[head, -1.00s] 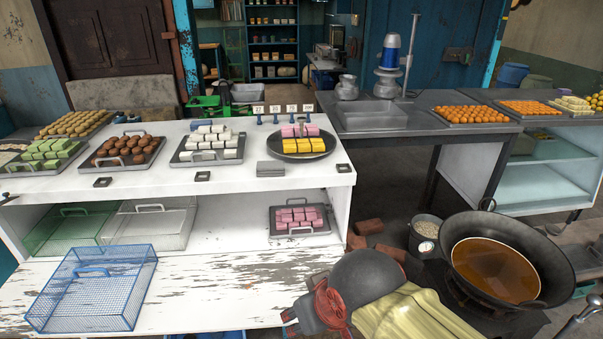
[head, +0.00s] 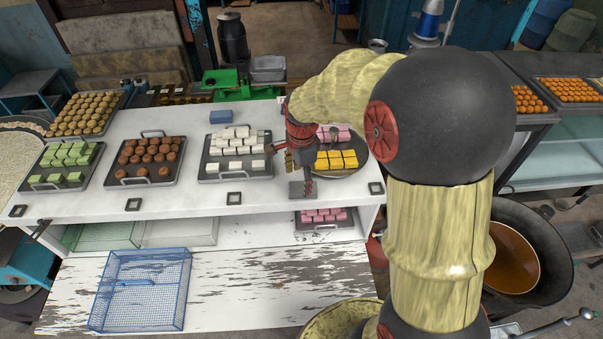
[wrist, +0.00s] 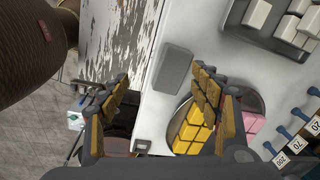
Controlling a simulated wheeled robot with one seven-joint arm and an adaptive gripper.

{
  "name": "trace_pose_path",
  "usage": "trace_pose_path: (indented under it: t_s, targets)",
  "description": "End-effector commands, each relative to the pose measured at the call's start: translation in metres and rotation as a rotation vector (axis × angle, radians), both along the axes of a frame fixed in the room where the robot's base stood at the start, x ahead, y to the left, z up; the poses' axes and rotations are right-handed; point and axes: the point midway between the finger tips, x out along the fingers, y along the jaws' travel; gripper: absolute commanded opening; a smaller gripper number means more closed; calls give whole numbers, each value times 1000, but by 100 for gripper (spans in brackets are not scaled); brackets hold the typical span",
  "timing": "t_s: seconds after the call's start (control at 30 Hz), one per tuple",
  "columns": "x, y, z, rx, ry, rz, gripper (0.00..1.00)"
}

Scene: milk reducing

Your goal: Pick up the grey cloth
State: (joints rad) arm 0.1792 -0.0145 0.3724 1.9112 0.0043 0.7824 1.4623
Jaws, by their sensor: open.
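The grey cloth (head: 302,189) is a small flat folded rectangle on the white counter, near its front edge, in front of the round tray of yellow and pink sweets. My gripper (head: 298,173) is open and empty, just above and behind the cloth in the head view and partly covering it. In the wrist view the cloth (wrist: 175,67) lies whole between and beyond the two spread fingers (wrist: 162,82), with a visible gap to them.
The round tray (head: 352,172) stands close right of the cloth, with a tray of white sweets (head: 236,154) to its left. Small black frames (head: 234,198) line the front edge. A lower shelf holds pink sweets (head: 323,217). A wok of oil (head: 512,253) stands at right.

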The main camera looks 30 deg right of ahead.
Motion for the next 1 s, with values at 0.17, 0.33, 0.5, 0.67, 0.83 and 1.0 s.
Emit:
trace_pose_path:
  t_s: [0.17, 0.33, 0.5, 0.67, 0.83, 1.0]
  targets:
    - [16, -16, 1, 24, 58, -227, 64]
    - [23, -24, -8, 32, 81, -347, 64]
    - [24, -26, -22, 34, 89, -378, 64]
    - [24, -25, -39, 34, 89, -377, 64]
    - [26, -25, -57, 34, 90, -375, 64]
    - [28, -24, -80, 34, 88, -375, 64]
